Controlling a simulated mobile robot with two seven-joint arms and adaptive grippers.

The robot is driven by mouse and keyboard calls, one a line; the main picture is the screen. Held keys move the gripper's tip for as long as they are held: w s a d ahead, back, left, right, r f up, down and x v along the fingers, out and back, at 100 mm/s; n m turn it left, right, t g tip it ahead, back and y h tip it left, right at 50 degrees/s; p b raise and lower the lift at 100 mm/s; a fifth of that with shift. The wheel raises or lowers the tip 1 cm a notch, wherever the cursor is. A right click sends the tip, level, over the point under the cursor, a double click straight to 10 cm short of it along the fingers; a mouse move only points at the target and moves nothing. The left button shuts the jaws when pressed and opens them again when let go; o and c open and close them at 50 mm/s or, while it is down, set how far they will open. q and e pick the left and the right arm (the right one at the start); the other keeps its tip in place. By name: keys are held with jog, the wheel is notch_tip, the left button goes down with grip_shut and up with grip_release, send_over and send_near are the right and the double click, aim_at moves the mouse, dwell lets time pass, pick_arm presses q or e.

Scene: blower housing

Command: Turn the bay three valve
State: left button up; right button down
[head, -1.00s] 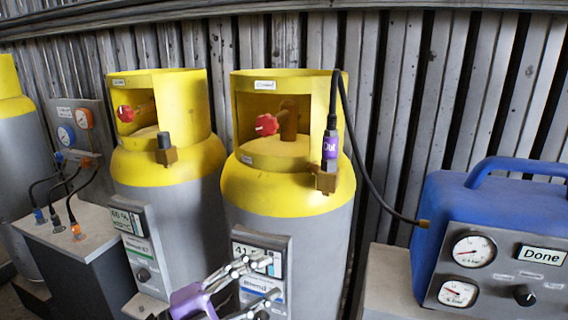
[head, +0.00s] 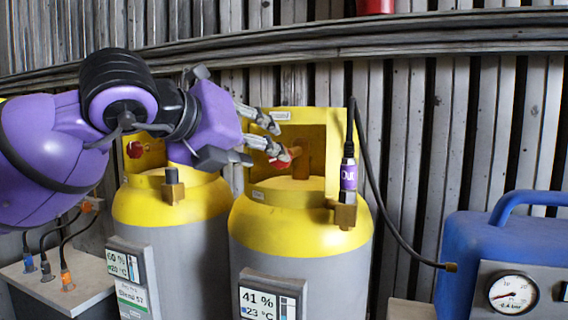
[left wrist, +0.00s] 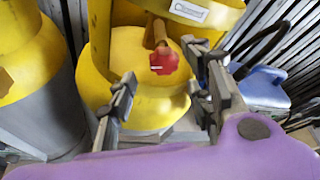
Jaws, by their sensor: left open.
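A red valve knob (head: 286,157) sits on a brass stem inside the yellow collar of the right-hand grey and yellow cylinder (head: 300,225). In the left wrist view the red knob (left wrist: 164,61) lies ahead, between and beyond the two fingers. My left gripper (head: 274,136) reaches in from the left, open, with its fingertips by the collar opening and close to the knob. I cannot tell whether a finger touches it. The purple gripper body hides part of the left cylinder's collar. My right gripper is not in view.
A second cylinder (head: 170,210) with a red knob (head: 135,149) stands to the left. A black hose (head: 378,190) with a purple "Out" fitting (head: 348,175) rises at the collar's right side. A blue machine (head: 470,240) with a gauge stands at right. A ribbed wall is behind.

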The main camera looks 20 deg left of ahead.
aim_at(279, 168)
pick_arm(q)
jog(key=p+x, duration=0.1)
jog(key=x, duration=0.6)
jog(key=shift+d, duration=0.1)
jog(key=shift+w+f, duration=0.1)
jog(key=c, duration=1)
jog(key=shift+c, duration=0.5)
